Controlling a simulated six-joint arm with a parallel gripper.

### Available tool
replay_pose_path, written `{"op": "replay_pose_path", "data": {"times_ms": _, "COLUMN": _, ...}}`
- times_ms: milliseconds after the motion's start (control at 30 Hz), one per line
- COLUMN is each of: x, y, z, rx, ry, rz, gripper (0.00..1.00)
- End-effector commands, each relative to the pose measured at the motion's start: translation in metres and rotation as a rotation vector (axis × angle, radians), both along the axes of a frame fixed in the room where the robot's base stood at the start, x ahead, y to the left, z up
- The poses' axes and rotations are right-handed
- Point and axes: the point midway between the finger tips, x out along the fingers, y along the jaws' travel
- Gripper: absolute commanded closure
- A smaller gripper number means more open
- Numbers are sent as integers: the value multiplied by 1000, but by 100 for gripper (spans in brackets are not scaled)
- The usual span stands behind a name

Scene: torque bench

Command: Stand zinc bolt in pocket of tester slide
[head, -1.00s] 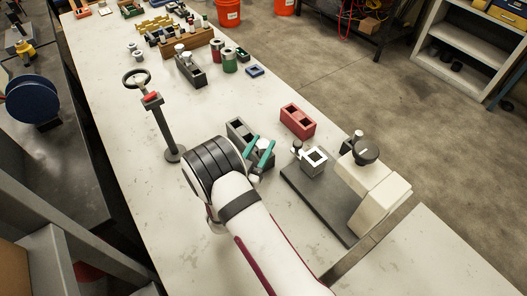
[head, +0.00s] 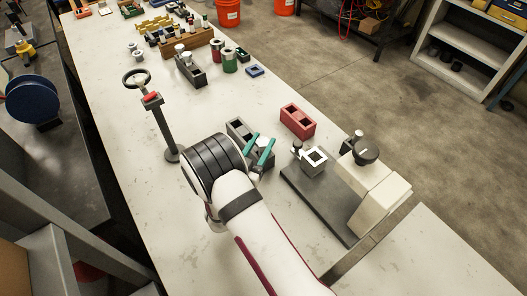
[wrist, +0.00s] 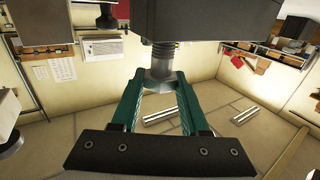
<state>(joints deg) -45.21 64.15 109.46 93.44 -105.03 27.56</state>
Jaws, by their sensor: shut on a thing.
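My gripper (head: 260,150) has two teal fingers, over the near end of a grey block with pockets (head: 237,128). In the wrist view, which looks upside down, the fingers (wrist: 160,90) are shut on the wide end of a silver bolt (wrist: 160,72). Its threaded shank runs toward a dark block (wrist: 215,18). I cannot tell how far the shank sits inside that block. In the head view the bolt is mostly hidden by the fingers. The tester slide (head: 323,157), a pale square block with a dark pocket, is to the right of my gripper; its pocket looks empty.
The tester (head: 372,190) stands on a dark base plate (head: 305,195) at the right. A post with a ring (head: 163,125) stands left of my arm. The bench front left is clear.

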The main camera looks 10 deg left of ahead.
Motion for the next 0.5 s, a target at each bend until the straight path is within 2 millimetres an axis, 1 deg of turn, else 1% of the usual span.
{"op": "replay_pose_path", "data": {"times_ms": 500, "x": 0, "y": 0, "z": 29, "rx": 1, "ry": -1, "rz": 0, "gripper": 100}}
